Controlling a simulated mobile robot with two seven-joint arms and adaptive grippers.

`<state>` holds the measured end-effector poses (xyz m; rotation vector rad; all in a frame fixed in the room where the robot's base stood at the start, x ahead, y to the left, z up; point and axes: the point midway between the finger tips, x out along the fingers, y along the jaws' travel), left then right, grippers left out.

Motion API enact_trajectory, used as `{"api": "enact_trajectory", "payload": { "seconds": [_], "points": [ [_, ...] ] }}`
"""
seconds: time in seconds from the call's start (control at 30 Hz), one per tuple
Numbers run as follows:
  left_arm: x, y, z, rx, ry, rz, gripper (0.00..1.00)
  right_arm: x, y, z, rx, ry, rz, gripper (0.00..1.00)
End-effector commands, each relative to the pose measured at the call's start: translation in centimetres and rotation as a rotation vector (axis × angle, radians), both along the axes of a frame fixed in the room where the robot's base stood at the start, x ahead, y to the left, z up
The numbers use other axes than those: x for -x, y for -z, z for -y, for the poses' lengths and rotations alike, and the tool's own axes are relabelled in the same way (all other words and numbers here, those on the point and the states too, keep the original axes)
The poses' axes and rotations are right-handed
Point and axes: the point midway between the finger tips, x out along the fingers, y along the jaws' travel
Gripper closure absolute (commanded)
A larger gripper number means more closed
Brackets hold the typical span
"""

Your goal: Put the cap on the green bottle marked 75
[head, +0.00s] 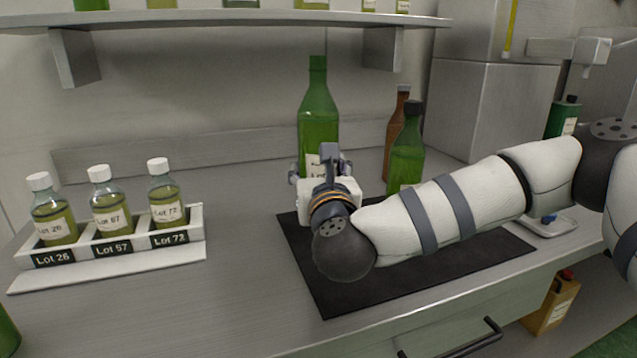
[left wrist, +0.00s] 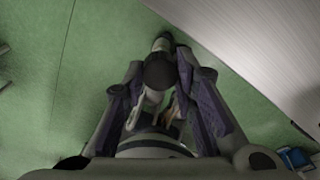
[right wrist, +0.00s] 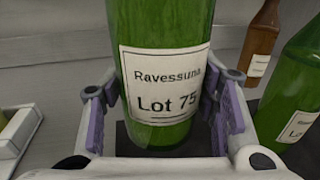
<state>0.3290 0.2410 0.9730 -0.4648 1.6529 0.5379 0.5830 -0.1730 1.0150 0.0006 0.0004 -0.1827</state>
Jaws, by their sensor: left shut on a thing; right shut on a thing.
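The green bottle marked Lot 75 (head: 318,110) stands upright at the back of the black mat (head: 420,268); its neck is bare, with no cap. Its label reads Ravessuna, Lot 75, in the right wrist view (right wrist: 165,95). My right gripper (head: 322,165) is shut on the bottle's lower body, with a finger on each side. My left gripper (left wrist: 160,88) is outside the head view; in its wrist view it is shut on a dark round thing, seemingly the cap (left wrist: 160,72), over the green floor.
A smaller green bottle with a black cap (head: 406,150) and a brown bottle (head: 394,130) stand right of the held bottle. A white rack (head: 125,243) with white-capped samples is at left. A shelf (head: 250,18) overhangs the back. Counter between rack and mat is clear.

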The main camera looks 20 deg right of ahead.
Motion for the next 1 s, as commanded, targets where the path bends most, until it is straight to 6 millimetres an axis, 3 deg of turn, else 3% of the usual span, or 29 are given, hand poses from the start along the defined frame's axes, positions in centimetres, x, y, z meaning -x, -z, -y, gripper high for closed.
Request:
{"api": "enact_trajectory", "payload": {
  "seconds": [0.3,1.0],
  "points": [
    [0.1,-0.3,0.0,0.0,0.0,0.006,0.84,0.0,-1.9,0.0,-0.001,0.0,0.008,1.0],
    [0.1,-0.4,0.0,0.0,0.0,0.006,0.84,0.0,-2.3,0.0,-0.001,0.0,0.007,1.0]
  ]
}}
